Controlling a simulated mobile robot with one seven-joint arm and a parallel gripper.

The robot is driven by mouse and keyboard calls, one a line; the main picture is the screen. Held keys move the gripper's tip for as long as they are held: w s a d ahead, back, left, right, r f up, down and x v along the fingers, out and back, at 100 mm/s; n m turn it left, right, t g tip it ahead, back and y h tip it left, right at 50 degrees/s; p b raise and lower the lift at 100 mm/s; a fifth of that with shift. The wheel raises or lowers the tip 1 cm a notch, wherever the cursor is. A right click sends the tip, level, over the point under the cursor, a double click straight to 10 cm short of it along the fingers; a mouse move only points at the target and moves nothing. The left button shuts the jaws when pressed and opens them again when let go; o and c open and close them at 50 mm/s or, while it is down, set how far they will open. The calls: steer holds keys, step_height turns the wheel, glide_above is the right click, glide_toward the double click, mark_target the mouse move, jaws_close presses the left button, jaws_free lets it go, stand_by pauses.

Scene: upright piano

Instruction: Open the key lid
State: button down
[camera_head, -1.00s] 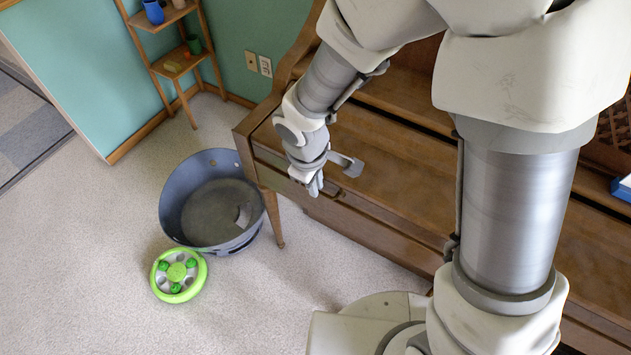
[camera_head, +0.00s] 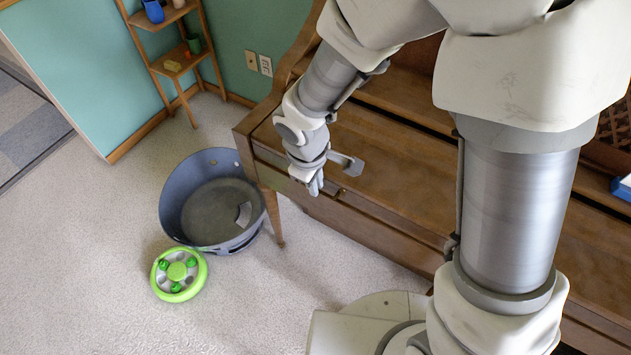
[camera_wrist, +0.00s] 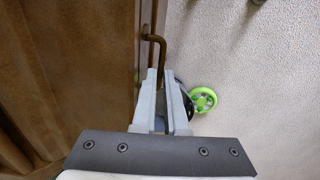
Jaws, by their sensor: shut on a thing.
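The key lid (camera_head: 400,180) is the brown wooden panel along the front of the upright piano and looks closed. A bent, bronze-coloured handle (camera_wrist: 155,38) sticks out from the wood in the wrist view. My gripper (camera_head: 316,188) is at the left part of the piano's front edge. In the wrist view my gripper (camera_wrist: 163,76) is shut on the handle, with the lower leg of the handle between its fingertips. The handle is mostly hidden by my gripper in the head view.
A grey-blue tub (camera_head: 180,200) stands on the carpet beside the piano's left leg. A green-rimmed wheel-like toy (camera_head: 203,276) lies against it. A small wooden shelf (camera_head: 168,65) stands at the back wall. The carpet at left is clear.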

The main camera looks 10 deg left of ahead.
mark_target(327, 167)
steer(key=shift+r, duration=0.1)
stand_by(0.6)
steer(key=shift+g+y, duration=0.4)
steer(key=shift+g, duration=0.5)
steer(key=w+r+p, duration=0.1)
steer(key=p, duration=0.2)
steer(key=w+d+r+p, duration=0.1)
steer(key=p, duration=0.2)
steer(key=w+r+p, duration=0.1)
steer(key=w+p, duration=0.1)
steer(key=p, duration=0.2)
steer(key=shift+d+r, duration=0.15)
steer(key=shift+d, duration=0.2)
steer(key=w+d+g+p, duration=0.1)
steer(key=w+p, duration=0.1)
steer(key=w, duration=0.1)
steer(key=w+d+r+g+y+p, duration=0.1)
steer(key=w+p, duration=0.1)
steer(key=w, duration=0.1)
steer(key=w+d+r+g+p, duration=0.1)
steer(key=w+p, duration=0.1)
steer(key=w, duration=0.1)
steer(key=shift+d+p, duration=0.3)
steer(key=shift+p, duration=0.1)
steer(key=shift+w+d+r, duration=0.1)
steer(key=shift+w+d, duration=0.3)
steer(key=shift+w, duration=0.45)
